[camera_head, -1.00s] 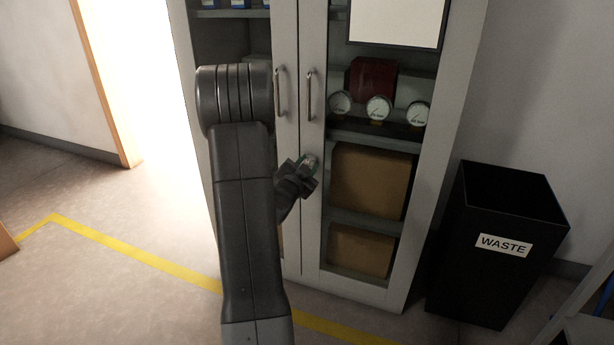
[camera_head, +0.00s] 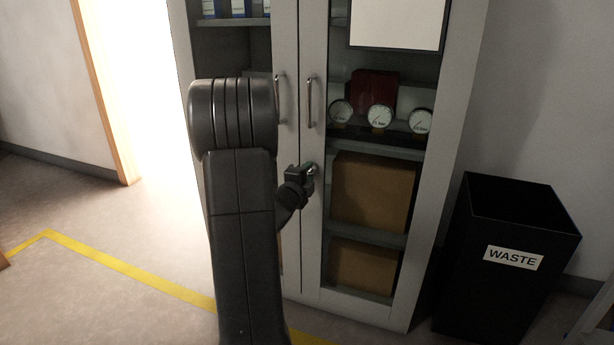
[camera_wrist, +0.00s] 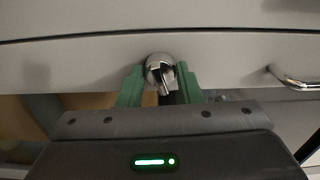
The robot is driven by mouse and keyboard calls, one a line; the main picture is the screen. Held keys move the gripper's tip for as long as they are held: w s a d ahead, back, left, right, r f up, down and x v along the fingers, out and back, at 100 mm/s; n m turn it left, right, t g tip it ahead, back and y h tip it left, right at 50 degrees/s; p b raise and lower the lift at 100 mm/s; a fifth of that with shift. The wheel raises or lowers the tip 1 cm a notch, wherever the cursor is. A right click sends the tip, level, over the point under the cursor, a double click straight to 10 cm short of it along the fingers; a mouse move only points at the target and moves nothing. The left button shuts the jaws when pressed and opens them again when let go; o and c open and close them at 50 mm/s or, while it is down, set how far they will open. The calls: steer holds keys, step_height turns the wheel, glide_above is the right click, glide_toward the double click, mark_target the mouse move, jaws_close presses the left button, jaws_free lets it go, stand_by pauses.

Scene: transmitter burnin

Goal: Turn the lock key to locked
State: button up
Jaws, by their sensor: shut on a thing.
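The lock key (camera_wrist: 162,73) is a shiny metal knob on the pale frame of a cabinet door, in the middle of the wrist view. My gripper (camera_wrist: 160,88) has its green fingers on either side of it and is shut on it. In the head view my gripper (camera_head: 309,172) is at the door frame below the handles, and the key is mostly hidden there. The grey cabinet (camera_head: 313,225) has two glazed doors, which look closed. I cannot read any lock marking.
Two metal door handles (camera_head: 309,103) stick out above my gripper; one also shows at right in the wrist view (camera_wrist: 294,79). Gauges (camera_head: 380,117) and cardboard boxes (camera_head: 371,193) are behind the glass. A black waste bin (camera_head: 512,225) stands to the right. Open floor (camera_head: 100,245) lies left.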

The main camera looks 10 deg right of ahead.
steer(key=shift+m, duration=1.6)
steer(key=o, duration=1)
steer(key=p+v, duration=0.2)
steer(key=v, duration=1.1)
steer(key=shift+s+a, duration=0.25)
steer(key=shift+s, duration=0.1)
steer(key=shift+w+d, duration=0.1)
